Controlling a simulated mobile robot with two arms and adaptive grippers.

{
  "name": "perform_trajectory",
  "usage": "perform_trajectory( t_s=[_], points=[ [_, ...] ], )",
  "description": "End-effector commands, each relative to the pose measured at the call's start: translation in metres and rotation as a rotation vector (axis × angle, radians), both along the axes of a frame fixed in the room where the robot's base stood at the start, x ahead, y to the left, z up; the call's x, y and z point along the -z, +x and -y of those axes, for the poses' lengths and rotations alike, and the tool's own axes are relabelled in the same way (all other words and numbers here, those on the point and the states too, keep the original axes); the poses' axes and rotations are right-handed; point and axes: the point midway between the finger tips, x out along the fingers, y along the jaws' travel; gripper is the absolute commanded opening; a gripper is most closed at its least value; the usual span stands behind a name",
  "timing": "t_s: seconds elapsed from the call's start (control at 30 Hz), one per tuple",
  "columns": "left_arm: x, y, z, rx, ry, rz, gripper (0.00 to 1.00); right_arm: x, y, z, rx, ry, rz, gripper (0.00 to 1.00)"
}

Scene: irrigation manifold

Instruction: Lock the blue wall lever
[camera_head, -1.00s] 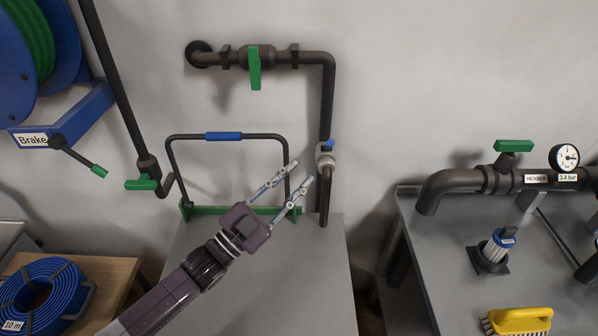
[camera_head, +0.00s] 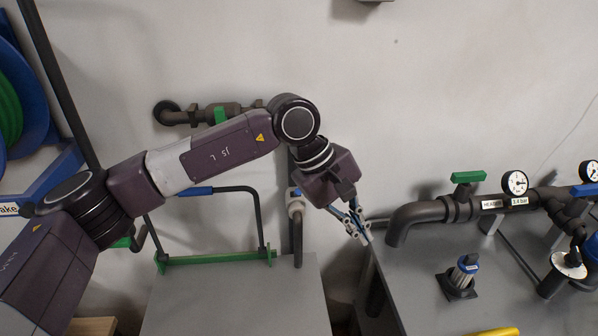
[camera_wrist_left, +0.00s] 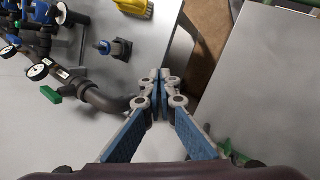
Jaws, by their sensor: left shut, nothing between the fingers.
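A small blue lever (camera_head: 296,192) sits on a pale valve on the vertical wall pipe, partly beside my left arm. A dark bar frame with a blue grip (camera_head: 197,191) stands on a green base (camera_head: 215,259); my arm passes just above the grip. I cannot tell which of these the task means. My left gripper (camera_head: 358,230) is shut and empty, to the right of the pale valve and apart from it. Its fingertips meet in the left wrist view (camera_wrist_left: 160,82). My right gripper is not in view.
A header pipe (camera_head: 420,213) with a green handle (camera_head: 468,177) and gauge (camera_head: 515,183) runs above the right grey bench (camera_head: 420,290), close to my gripper. Another blue handle (camera_head: 585,190) is at far right. A grey cabinet top (camera_head: 235,300) lies below the frame. A gap separates the two.

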Motion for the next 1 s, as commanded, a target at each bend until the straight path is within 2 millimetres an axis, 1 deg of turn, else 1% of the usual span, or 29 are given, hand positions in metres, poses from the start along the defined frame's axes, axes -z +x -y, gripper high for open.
perform_trajectory(
  t_s=[0.03,0.07,0.1,0.17,0.2,0.3,0.4,0.47,0.57,0.67,1.0],
  points=[
    [-0.018,0.026,-0.019,0.046,0.118,0.145,0.0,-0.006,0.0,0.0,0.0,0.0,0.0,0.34],
    [-0.025,0.04,-0.032,0.072,0.191,0.22,0.0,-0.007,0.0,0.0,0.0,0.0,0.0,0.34],
    [-0.037,0.058,-0.048,0.103,0.285,0.312,0.0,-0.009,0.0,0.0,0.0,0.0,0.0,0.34],
    [-0.058,0.082,-0.071,0.136,0.413,0.425,0.0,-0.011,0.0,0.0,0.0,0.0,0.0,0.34],
    [-0.072,0.094,-0.085,0.152,0.487,0.483,0.0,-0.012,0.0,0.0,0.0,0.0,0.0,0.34],
    [-0.101,0.114,-0.109,0.177,0.625,0.582,0.0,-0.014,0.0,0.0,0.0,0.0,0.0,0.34],
    [-0.115,0.124,-0.121,0.186,0.692,0.627,0.0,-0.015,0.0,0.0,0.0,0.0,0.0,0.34],
    [-0.116,0.127,-0.124,0.188,0.707,0.634,0.0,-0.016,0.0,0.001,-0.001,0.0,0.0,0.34],
    [-0.108,0.132,-0.126,0.189,0.708,0.632,0.0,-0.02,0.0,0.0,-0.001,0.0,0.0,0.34],
    [-0.094,0.14,-0.127,0.189,0.706,0.63,0.0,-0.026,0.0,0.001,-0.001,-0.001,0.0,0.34],
    [-0.034,0.178,-0.134,0.187,0.703,0.628,0.0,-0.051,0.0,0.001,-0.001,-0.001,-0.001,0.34]
  ],
)
